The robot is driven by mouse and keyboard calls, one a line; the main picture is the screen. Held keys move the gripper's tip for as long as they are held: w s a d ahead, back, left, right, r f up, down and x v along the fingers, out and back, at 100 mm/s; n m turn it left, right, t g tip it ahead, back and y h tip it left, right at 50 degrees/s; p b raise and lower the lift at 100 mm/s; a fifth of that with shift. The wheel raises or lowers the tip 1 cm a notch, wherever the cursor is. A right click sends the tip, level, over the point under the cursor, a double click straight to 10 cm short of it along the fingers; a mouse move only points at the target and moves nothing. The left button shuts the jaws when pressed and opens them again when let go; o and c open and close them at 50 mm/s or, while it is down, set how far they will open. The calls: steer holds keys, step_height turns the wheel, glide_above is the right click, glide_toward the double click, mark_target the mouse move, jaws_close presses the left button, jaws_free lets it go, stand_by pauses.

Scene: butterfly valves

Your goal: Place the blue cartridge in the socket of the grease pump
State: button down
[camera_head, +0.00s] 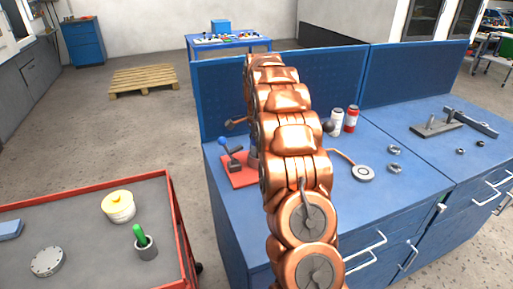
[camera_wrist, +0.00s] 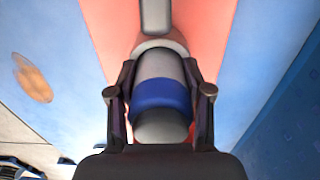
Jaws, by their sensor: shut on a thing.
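The blue cartridge (camera_wrist: 160,94), a grey cylinder with a blue band, stands between my gripper's fingers in the wrist view. My gripper (camera_wrist: 160,74) is shut on it, one finger at each side. Its far end meets a pale ring (camera_wrist: 160,46) over a red plate (camera_wrist: 110,30); I cannot tell whether it sits inside that ring. In the head view the grease pump's red base (camera_head: 238,182) is on the blue bench, with a blue-knobbed lever (camera_head: 222,141). My arm hides the cartridge, the gripper and part of the pump there.
White (camera_head: 337,122) and red (camera_head: 351,119) cans stand at the bench's back. A cabled round disc (camera_head: 363,173) and metal rings (camera_head: 394,150) lie right of my arm.

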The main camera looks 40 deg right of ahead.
steer(key=shift+f, duration=0.5)
steer(key=shift+s+a+f+b, duration=0.15)
steer(key=shift+f+b, duration=0.1)
steer(key=shift+b, duration=0.15)
steer(key=c, duration=0.9)
jaws_free()
steer(key=shift+c, duration=0.2)
steer(key=o, duration=0.5)
steer(key=shift+f, duration=0.2)
steer(key=shift+c, duration=0.2)
steer(key=shift+r, duration=0.15)
steer(key=shift+r, duration=0.15)
